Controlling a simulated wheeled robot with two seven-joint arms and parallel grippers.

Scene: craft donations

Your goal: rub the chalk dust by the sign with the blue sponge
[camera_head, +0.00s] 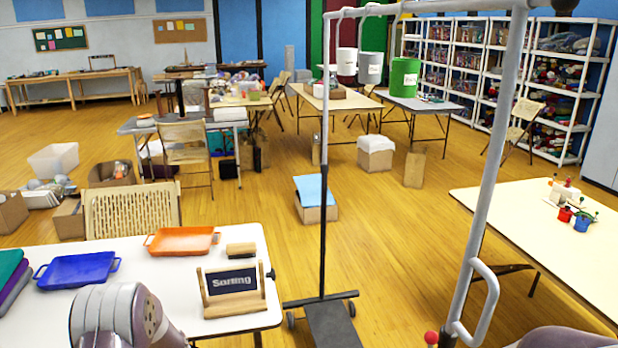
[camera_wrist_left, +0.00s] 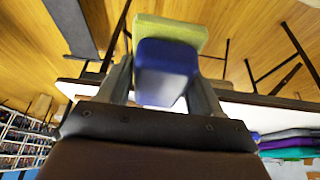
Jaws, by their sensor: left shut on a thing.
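The sign (camera_head: 232,290), a dark board lettered "Sorting" in a wooden frame, stands near the right end of the white table (camera_head: 115,262). In the left wrist view my left gripper (camera_wrist_left: 162,88) is shut on the blue sponge (camera_wrist_left: 165,62), which has a yellow-green layer (camera_wrist_left: 170,31) at its far side. The table's edge shows beyond the fingers; I cannot tell whether the sponge touches anything. In the head view only a grey link of my left arm shows at the bottom left; its gripper and the sponge are hidden. I cannot make out chalk dust by the sign. My right gripper is not seen.
An orange tray (camera_head: 182,240), a blue tray (camera_head: 78,269) and a brown block (camera_head: 241,249) lie on the same table, with folded cloths (camera_head: 12,278) at its left. A wheeled rack with hanging buckets (camera_head: 405,78) stands right of the table. Another table (camera_head: 540,225) is farther right.

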